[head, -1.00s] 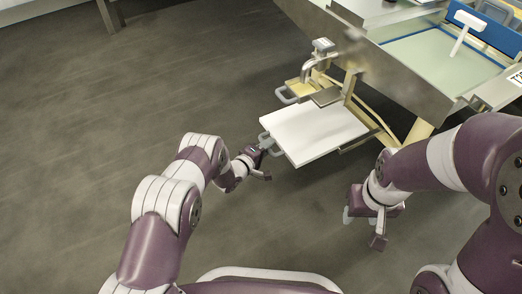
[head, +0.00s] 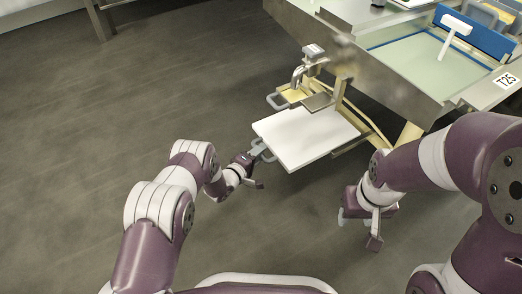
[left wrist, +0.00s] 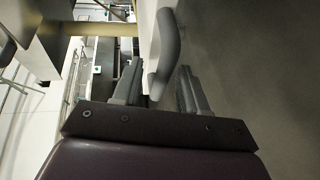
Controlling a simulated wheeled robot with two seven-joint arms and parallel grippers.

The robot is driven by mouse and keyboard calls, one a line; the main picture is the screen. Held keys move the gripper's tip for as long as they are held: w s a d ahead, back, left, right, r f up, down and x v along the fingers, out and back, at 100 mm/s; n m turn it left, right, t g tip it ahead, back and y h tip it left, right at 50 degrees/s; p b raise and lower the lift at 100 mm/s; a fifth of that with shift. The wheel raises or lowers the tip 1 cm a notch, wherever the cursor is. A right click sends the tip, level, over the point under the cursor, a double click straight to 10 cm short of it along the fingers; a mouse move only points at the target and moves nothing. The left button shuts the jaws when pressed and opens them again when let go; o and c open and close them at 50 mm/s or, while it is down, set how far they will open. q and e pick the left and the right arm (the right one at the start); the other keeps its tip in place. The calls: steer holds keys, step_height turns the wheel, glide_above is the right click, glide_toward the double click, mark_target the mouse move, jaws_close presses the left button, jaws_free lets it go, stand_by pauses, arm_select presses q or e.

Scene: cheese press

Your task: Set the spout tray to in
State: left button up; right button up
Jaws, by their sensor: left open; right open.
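A flat white tray (head: 305,138) sticks out from under the metal frame below the bent metal spout (head: 299,72); I take it as the spout tray. Its grey loop handle (head: 262,150) is on its left edge. My left gripper (head: 259,168) is open at this handle. In the left wrist view the handle (left wrist: 168,50) reaches between the two open fingers of the gripper (left wrist: 158,88); I cannot tell whether they touch it. My right gripper (head: 358,229) is open and empty, to the right of and below the tray, above the floor.
A steel vat (head: 400,60) with a white T-handled tool (head: 455,30) stands at the upper right. The floor to the left is clear.

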arm_select(q)
steer(key=p+v, duration=0.5)
steer(key=v, duration=0.6)
steer(key=shift+a+f, duration=0.1)
